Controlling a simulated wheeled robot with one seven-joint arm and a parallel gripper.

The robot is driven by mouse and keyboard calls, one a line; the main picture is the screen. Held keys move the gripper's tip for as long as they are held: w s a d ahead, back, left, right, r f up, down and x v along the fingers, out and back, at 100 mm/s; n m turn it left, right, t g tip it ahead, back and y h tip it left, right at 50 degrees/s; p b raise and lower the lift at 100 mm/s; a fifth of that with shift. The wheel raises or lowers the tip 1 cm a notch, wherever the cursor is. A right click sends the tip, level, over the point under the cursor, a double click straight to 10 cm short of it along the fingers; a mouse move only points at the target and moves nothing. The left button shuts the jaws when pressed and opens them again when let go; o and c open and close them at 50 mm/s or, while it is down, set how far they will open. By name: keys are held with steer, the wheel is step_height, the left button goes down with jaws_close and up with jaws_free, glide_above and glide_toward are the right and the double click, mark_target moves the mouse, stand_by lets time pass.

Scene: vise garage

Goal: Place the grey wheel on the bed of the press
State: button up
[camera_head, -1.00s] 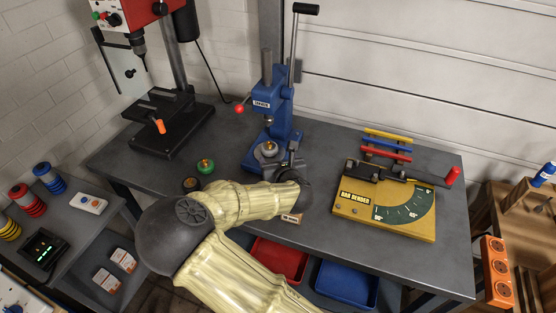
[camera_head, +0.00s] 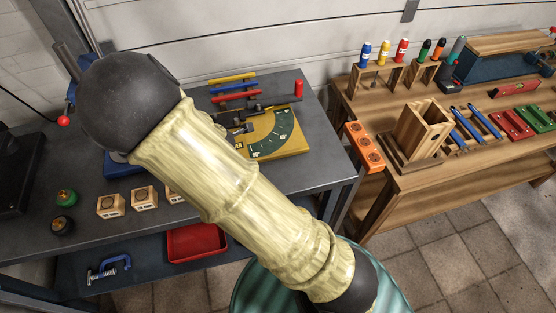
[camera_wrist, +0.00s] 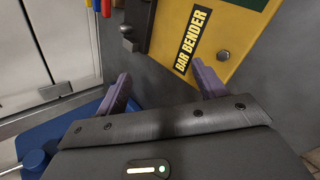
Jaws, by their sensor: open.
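The blue press is mostly hidden behind my arm in the head view; part of its blue base (camera_head: 120,167) and its red knob (camera_head: 64,121) show. Its bed is hidden. The grey wheel is not visible in either current view; a second ago a greyish wheel with a brass knob showed on the press base. My gripper (camera_wrist: 162,84) is open and empty in the wrist view, its two purple fingers apart over the tabletop beside the yellow bar bender (camera_wrist: 210,55). A blue surface, likely the press, lies close at the lower left there.
A green wheel (camera_head: 65,197) and a dark wheel (camera_head: 62,225) sit on the grey bench (camera_head: 35,180) at left. Small wooden blocks (camera_head: 110,206) stand along its front. A red tray (camera_head: 196,242) is below. A wooden workbench (camera_head: 430,165) with tools stands at right.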

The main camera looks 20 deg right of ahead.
steer(key=s+d+r+m+g, duration=0.3)
steer(key=s+d+m, duration=0.3)
steer(key=s+m, duration=0.3)
steer(key=s+d+r+m+g, duration=0.3)
steer(key=s+d+r+m, duration=0.2)
steer(key=s+m, duration=0.5)
steer(key=d+m, duration=0.1)
steer(key=m, duration=0.2)
steer(key=shift+m, duration=0.3)
steer(key=shift+w, duration=0.1)
